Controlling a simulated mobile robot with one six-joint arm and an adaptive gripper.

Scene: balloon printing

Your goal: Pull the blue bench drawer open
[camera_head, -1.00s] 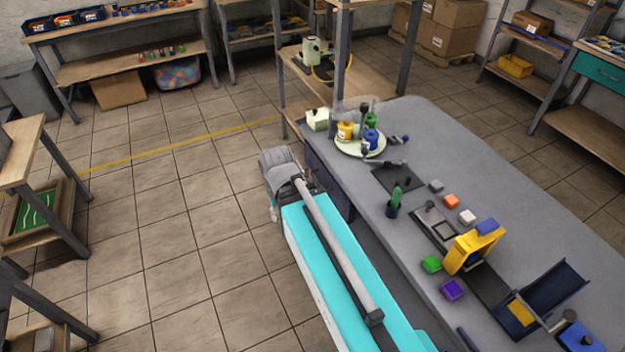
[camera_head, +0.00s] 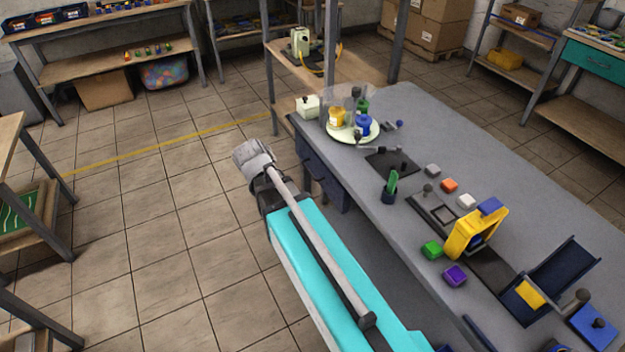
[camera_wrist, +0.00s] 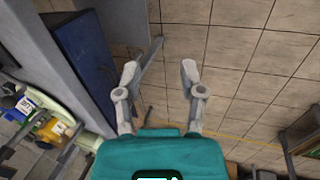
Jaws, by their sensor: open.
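The dark blue drawer unit (camera_head: 322,175) is under the far left end of the grey bench (camera_head: 500,160); its front looks closed. In the wrist view the blue front (camera_wrist: 88,62) is at the upper left, seen at a steep angle. My gripper (camera_wrist: 160,70) is open and empty, its two fingers spread over the floor to the right of the blue front, apart from it. The drawer's handle is not clear.
On the bench stand a round plate (camera_head: 370,137) with bottles, a yellow press (camera_head: 468,236), coloured blocks and a dark blue stand (camera_head: 555,275). A wooden shelf (camera_head: 345,75) adjoins the bench's far end. The tiled floor to the left is clear.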

